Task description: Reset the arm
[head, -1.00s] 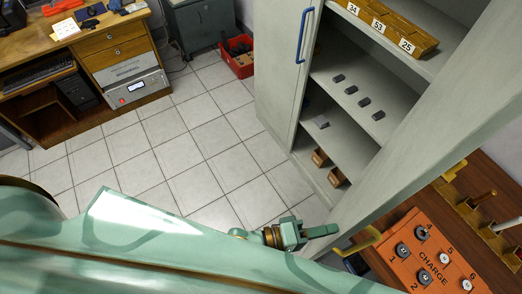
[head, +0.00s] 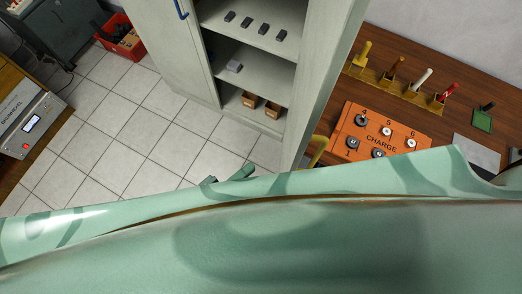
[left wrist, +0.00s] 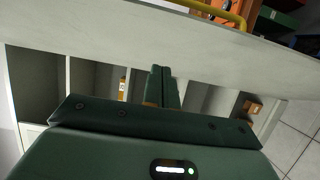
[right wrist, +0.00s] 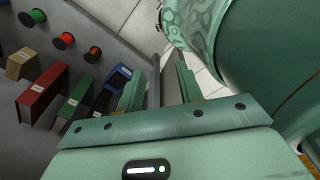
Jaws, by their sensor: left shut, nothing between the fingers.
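My left gripper (head: 243,174) shows small in the head view, beyond the large pale green arm surface that fills the foreground, with the cabinet behind it. In the left wrist view its two dark green fingers (left wrist: 162,87) are together and empty, with pale shelf compartments beyond them. My right gripper is hidden in the head view. In the right wrist view its fingers (right wrist: 160,88) stand apart with nothing visible between them. Part of my own pale green body is close on the right there.
A grey cabinet (head: 300,80) stands open, with small dark blocks on a shelf. An orange CHARGE panel (head: 345,140) lies on the wooden bench at right. A red crate (head: 125,47) is on the floor. Spools (right wrist: 62,41) and books (right wrist: 40,92) are beneath my right gripper.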

